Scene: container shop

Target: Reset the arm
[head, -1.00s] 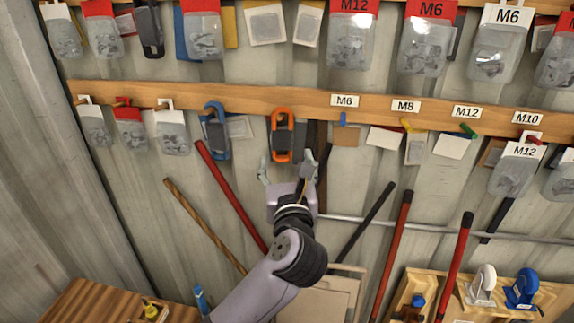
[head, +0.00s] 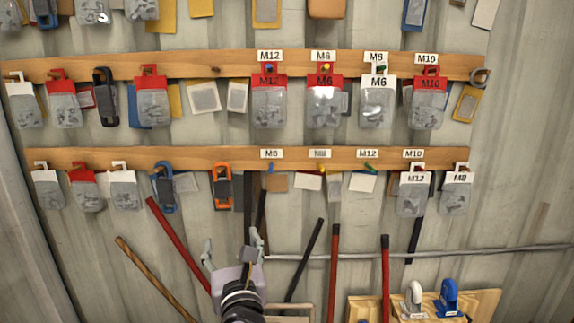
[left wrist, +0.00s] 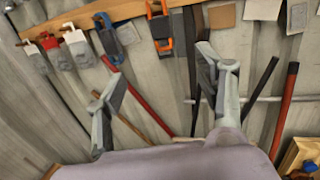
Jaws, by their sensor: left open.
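My left gripper (head: 232,255) is open and empty, low in the middle of the head view, pointing up toward the wall. Its two grey fingers are spread apart, and it also shows in the left wrist view (left wrist: 165,100). An orange and black clamp-like tool (head: 222,186) hangs on the lower wooden rail just above the gripper, apart from the fingers. It also shows in the left wrist view (left wrist: 160,27). My right gripper is in neither view.
Two wooden rails, upper (head: 200,68) and lower (head: 210,157), hold hanging bags and labels. A blue clamp (head: 163,187) hangs left of the orange one. Long handles, including a red one (head: 180,245), lean on the wall. A wooden board (head: 482,303) with hooks stands at lower right.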

